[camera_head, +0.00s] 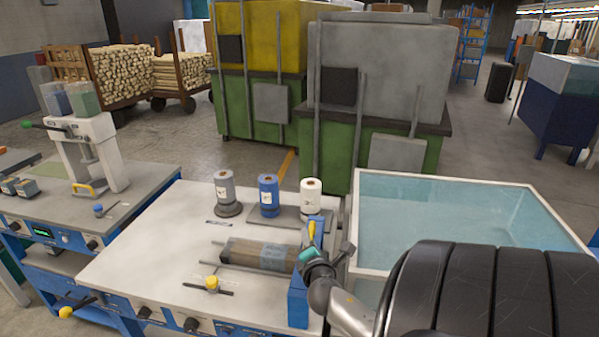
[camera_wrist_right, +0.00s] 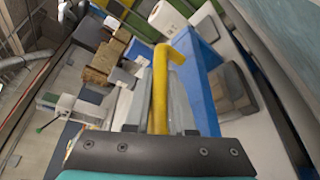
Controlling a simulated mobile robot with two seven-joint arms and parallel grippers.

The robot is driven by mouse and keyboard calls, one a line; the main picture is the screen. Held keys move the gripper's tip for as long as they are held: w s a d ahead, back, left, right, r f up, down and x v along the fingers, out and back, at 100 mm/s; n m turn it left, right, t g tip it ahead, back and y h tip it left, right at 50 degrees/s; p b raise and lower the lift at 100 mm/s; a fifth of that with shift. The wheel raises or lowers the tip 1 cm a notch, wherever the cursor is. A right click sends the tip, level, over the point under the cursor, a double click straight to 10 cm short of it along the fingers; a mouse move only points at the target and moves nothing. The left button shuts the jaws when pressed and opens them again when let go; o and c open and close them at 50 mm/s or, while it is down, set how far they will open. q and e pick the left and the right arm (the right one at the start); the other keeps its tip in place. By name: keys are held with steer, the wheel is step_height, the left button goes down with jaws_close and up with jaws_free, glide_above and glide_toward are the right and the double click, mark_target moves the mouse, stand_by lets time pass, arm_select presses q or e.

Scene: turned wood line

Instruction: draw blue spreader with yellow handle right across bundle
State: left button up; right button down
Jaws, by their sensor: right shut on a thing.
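The bundle (camera_head: 258,255) of brown sticks with a grey-blue wrap lies on the pale worktop. The blue spreader (camera_head: 298,306) shows as a long blue piece crossing at the bundle's right end, partly hidden by my gripper. Its yellow handle (camera_head: 311,234) stands at my right gripper (camera_head: 312,256), which is shut on it. In the right wrist view the yellow handle (camera_wrist_right: 160,88) lies between the fingers, with the blue spreader (camera_wrist_right: 205,88) beside it and the bundle (camera_wrist_right: 235,97) beyond. I cannot tell whether the spreader touches the bundle. My left gripper is not in view.
Grey (camera_head: 225,190), blue (camera_head: 269,196) and white (camera_head: 311,197) rolls stand behind the bundle. A yellow-knobbed bar (camera_head: 212,284) lies in front. A water-filled tank (camera_head: 358,205) borders the worktop on the right. A grey press (camera_head: 100,150) stands at the left.

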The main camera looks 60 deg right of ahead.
steer(key=shift+s+d, duration=0.15)
steer(key=c, duration=0.8)
jaws_free()
steer(key=shift+s, duration=0.1)
steer(key=shift+o, duration=0.2)
steer(key=shift+s+a, duration=0.3)
steer(key=shift+a, duration=0.2)
steer(key=v, duration=1.4)
steer(key=shift+r, duration=0.15)
